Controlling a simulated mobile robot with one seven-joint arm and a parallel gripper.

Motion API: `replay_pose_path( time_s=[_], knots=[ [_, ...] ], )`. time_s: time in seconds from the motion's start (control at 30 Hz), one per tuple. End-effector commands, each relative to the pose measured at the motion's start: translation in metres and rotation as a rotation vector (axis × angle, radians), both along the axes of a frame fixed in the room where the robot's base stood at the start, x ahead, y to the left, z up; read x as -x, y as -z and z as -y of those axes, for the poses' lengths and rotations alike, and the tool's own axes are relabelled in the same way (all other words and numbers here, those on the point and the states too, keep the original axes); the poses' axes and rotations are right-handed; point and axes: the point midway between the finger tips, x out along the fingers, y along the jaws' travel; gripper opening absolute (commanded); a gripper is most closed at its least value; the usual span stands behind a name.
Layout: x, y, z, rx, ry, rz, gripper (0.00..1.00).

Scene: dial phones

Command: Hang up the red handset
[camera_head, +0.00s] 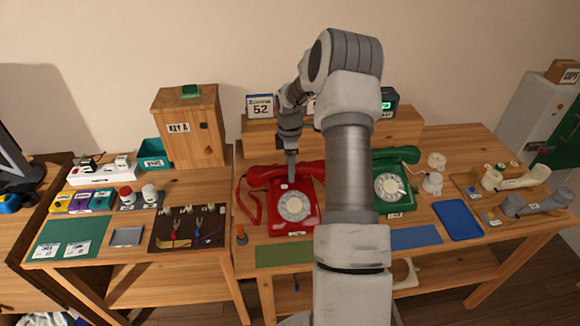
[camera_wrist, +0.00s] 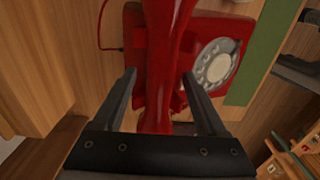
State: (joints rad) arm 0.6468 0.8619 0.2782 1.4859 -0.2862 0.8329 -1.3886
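The red handset (camera_wrist: 160,70) lies across the top of the red dial phone (camera_wrist: 205,20), over its cradle, in the wrist view. In the head view the handset (camera_head: 310,169) spans the back of the red phone (camera_head: 293,206), and the cord hangs at the left. My gripper (camera_wrist: 158,73) has one finger on each side of the handset's middle. The fingers are apart, with a gap visible on the left side. In the head view my gripper (camera_head: 291,170) points down at the handset. Whether the handset is fully seated in the cradle cannot be told.
A green dial phone (camera_head: 393,188) stands to the right, partly behind my arm. A wooden box marked KEY A (camera_head: 190,128) stands at the left. A blue tray (camera_head: 457,220) and loose pale and grey handsets (camera_head: 535,205) lie at the right.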

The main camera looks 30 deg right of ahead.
Motion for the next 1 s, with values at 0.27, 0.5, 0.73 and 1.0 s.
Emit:
replay_pose_path(
  time_s=[0.27,0.5,0.73,1.0],
  knots=[
    [0.0,-0.004,0.0,0.0,0.0,0.0,0.74],
    [-0.001,-0.047,0.001,0.002,0.002,0.005,0.74],
    [-0.001,-0.105,0.0,0.002,0.001,0.004,0.74],
    [0.0,-0.157,0.0,0.001,0.001,0.002,0.74]
  ],
)
